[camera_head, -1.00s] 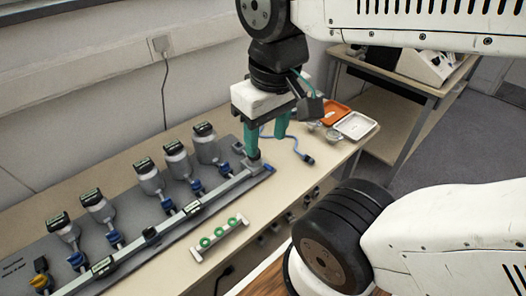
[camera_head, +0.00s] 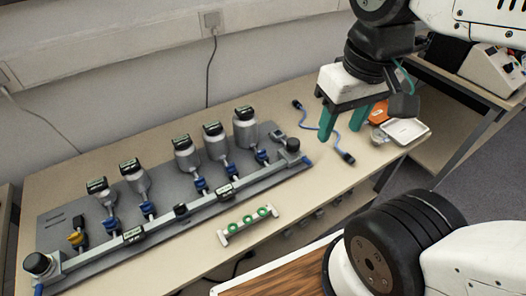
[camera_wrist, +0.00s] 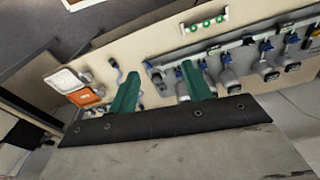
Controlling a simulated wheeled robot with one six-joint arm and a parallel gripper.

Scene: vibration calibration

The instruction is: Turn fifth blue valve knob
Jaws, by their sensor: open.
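A grey manifold (camera_head: 190,212) with a long pipe lies on the table. Grey capped bottles stand along it, each with a blue valve knob in front. The rightmost blue knob (camera_head: 262,156) in the head view is by the largest bottle (camera_head: 246,128), near the pipe's right end. A yellow knob (camera_head: 76,239) is at the far left. My gripper (camera_head: 339,134) has two green fingers, spread and empty, right of the manifold and apart from the knobs in the picture. In the wrist view my gripper (camera_wrist: 160,69) straddles the pipe's end cap (camera_wrist: 154,75) in the picture; depth is unclear.
A white rack with green rings (camera_head: 248,223) lies in front of the manifold. A blue cable (camera_head: 325,128) lies near my fingers. An orange tray (camera_head: 379,114) and a white tray (camera_head: 405,130) are at the table's right end. A wall is behind.

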